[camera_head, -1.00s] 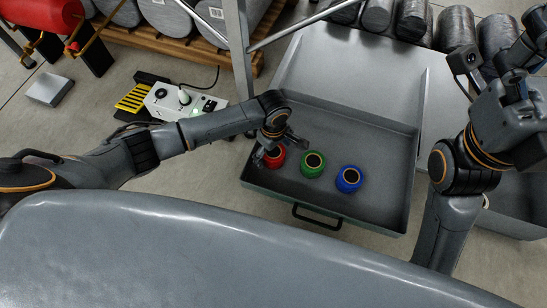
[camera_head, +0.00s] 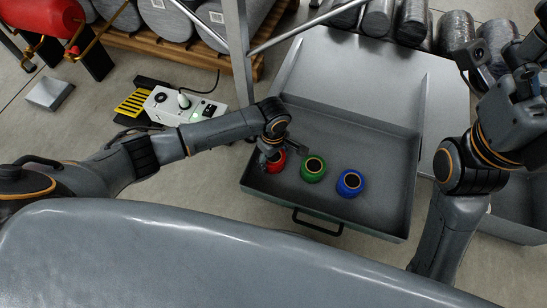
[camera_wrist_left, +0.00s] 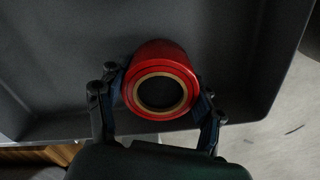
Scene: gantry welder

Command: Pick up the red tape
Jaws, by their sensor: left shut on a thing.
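The red tape (camera_head: 277,163) is a roll at the left end of the grey drawer (camera_head: 385,210). In the left wrist view the red tape (camera_wrist_left: 162,52) shows its round opening with a tan core ring. My left gripper (camera_head: 272,158) reaches into the drawer over the tape and partly hides it in the head view. In the left wrist view the fingers of my left gripper (camera_wrist_left: 160,95) press on both sides of the tape, shut on it. My right arm's wrist end (camera_head: 505,110) is at the right; its fingers cannot be made out.
A green tape roll (camera_head: 313,169) stands just right of the red one, and a blue roll (camera_head: 351,183) further right. The drawer walls surround them. A white control box (camera_head: 183,105) sits on the floor at left. The drawer's back part is clear.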

